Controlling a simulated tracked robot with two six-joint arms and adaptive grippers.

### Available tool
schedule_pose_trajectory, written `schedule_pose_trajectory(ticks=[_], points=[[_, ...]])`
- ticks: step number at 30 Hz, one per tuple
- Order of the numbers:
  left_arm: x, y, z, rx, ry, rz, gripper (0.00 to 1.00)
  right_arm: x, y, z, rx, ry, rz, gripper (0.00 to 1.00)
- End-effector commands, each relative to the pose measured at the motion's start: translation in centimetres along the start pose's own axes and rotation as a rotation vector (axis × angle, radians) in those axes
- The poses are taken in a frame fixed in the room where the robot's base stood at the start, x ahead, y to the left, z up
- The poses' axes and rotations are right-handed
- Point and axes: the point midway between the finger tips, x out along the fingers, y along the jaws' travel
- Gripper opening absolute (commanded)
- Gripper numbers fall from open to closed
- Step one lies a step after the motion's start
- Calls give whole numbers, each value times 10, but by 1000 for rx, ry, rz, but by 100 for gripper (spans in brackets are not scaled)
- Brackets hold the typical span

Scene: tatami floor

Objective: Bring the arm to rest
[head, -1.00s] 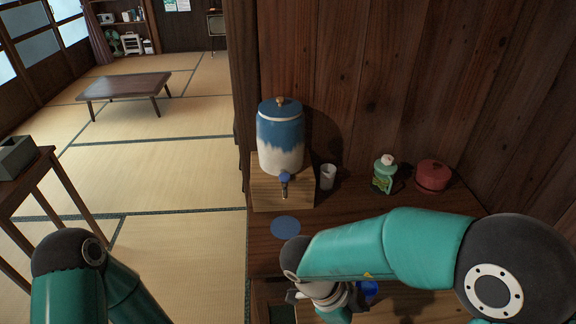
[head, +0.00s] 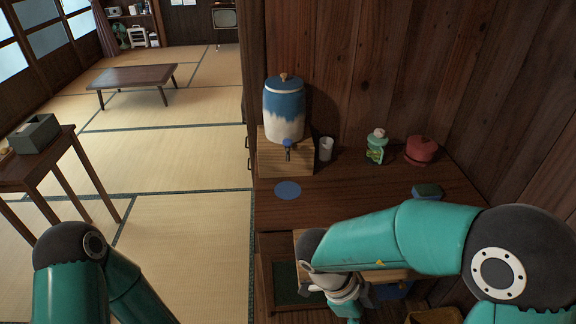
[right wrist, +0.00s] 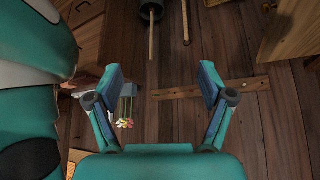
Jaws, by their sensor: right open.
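My right arm reaches in from the right over the front of the wooden counter (head: 345,205) in the head view. Its gripper (right wrist: 163,85) is open in the right wrist view, with nothing between the two fingers. Beyond the fingers lie dark floorboards and a small container with red and white flowers (right wrist: 126,108), beside the left finger. My left arm shows only as bent teal links at the lower left of the head view; its gripper is out of frame.
On the counter stand a blue-and-white dispenser (head: 284,112) on a wooden box (head: 272,160), a white cup (head: 325,149), a green bottle (head: 376,148), a red pot (head: 421,151), a sponge (head: 427,192) and a blue disc (head: 288,190). A side table (head: 60,155) stands left; tatami between is clear.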

Motion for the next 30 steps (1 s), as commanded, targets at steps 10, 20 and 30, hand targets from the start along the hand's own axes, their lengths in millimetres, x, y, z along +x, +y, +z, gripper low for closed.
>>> schedule_pose_trajectory(ticks=[10, 20, 30], points=[[0, 0, 0, 0, 1, 0, 0, 81, -19, -34, -33, 130, 74, 81], [0, 0, 0, 0, 1, 0, 0, 168, -70, -45, -308, 151, -154, 81], [0, 0, 0, 0, 1, 0, 0, 219, -72, 38, -878, -154, -502, 81]])
